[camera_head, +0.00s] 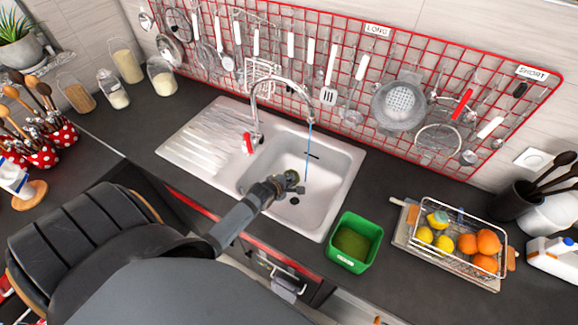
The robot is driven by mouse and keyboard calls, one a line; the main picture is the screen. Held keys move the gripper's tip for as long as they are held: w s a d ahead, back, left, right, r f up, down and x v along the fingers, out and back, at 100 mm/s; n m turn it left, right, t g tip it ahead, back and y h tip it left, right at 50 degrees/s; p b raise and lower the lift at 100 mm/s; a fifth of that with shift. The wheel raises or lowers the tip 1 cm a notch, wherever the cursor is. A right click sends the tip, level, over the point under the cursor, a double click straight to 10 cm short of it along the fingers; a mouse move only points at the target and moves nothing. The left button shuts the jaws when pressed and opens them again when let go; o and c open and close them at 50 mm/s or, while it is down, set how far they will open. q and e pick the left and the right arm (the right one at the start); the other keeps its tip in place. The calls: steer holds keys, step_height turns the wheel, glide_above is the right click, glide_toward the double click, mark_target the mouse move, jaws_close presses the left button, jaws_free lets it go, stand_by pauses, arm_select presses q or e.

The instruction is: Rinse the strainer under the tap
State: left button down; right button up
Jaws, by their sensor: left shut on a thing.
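My left gripper (284,184) reaches over the sink (335,190) and is shut on a small round strainer (292,175). The strainer is dark with an olive-green patch, and the gripper partly hides it. It is held above the basin, near the open drain hole (295,201). The chrome tap (256,110) arches over the basin from the back. A thin blue stream of water (307,150) falls from its spout, a little right of the strainer in the picture. I cannot tell whether the water touches the strainer. My right gripper is not in view.
A green bin (354,243) with greenish contents stands right of the sink. A wire basket of fruit (458,238) stands farther right. The tap's red handle (247,144) is left of the basin. A red grid (420,62) with hanging utensils lines the wall.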

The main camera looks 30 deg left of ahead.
mark_target(294, 172)
arm_select(q)
steer(key=w, duration=0.1)
steer(key=w+f+b, duration=0.1)
steer(key=w+b, duration=0.1)
steer(key=w, duration=0.1)
steer(key=shift+w+a+f, duration=0.1)
steer(key=shift+a+f, duration=0.05)
steer(key=shift+a, duration=0.2)
steer(key=w+a+f+b, duration=0.1)
steer(key=w+a+b, duration=0.1)
steer(key=w+b, duration=0.5)
steer(key=shift+w+f, duration=0.2)
steer(key=shift+w, duration=0.7)
steer(key=shift+d, duration=0.1)
steer(key=shift+w+d, duration=0.1)
steer(key=shift+d, duration=0.45)
steer(key=shift+a, duration=0.15)
steer(key=shift+a+p, duration=0.45)
steer(key=shift+a, duration=0.05)
